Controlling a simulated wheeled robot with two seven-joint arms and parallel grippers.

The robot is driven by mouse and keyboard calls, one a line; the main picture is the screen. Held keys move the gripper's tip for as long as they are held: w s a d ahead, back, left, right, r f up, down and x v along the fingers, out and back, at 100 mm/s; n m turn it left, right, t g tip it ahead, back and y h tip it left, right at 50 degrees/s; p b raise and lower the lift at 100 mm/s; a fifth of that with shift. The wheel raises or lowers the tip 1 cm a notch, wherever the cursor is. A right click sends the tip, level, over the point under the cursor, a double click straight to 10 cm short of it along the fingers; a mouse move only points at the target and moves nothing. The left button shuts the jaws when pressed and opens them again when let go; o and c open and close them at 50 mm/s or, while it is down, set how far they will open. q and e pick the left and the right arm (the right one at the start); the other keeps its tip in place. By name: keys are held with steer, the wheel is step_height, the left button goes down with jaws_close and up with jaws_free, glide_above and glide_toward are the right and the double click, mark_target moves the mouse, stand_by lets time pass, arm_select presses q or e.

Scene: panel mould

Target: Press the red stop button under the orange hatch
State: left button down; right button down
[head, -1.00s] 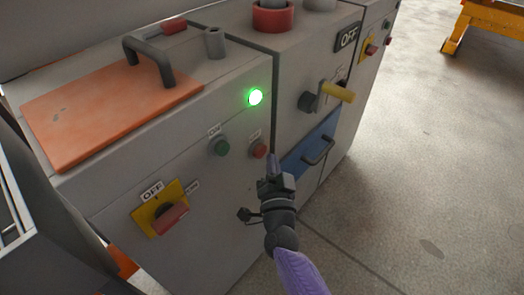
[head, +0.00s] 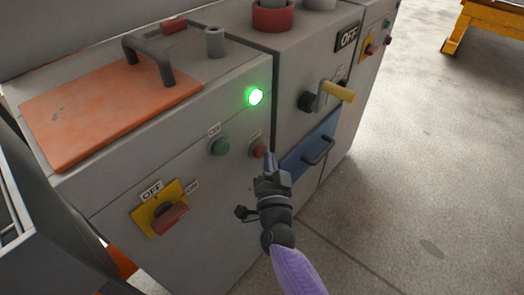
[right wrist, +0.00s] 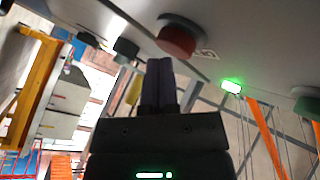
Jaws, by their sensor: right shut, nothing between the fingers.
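The orange hatch (head: 110,105) lies closed on top of the left grey cabinet, with a dark arched handle. On the cabinet front below it are a green button (head: 219,146) and the red stop button (head: 259,150), partly behind my fingertips in the head view. My right gripper (head: 269,162) is shut and empty, its tips close to the red button. In the right wrist view the red button (right wrist: 177,40) stands just beyond the shut fingers (right wrist: 160,85), with a small gap seeming to show; contact is unclear. My left gripper is not in view.
A green lamp (head: 255,97) glows above the buttons. A yellow rotary switch with a red handle (head: 168,218) is lower left. To the right are a yellow-handled lever (head: 338,92) and a blue panel (head: 298,164) with a handle. Open floor (head: 430,170) lies at right.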

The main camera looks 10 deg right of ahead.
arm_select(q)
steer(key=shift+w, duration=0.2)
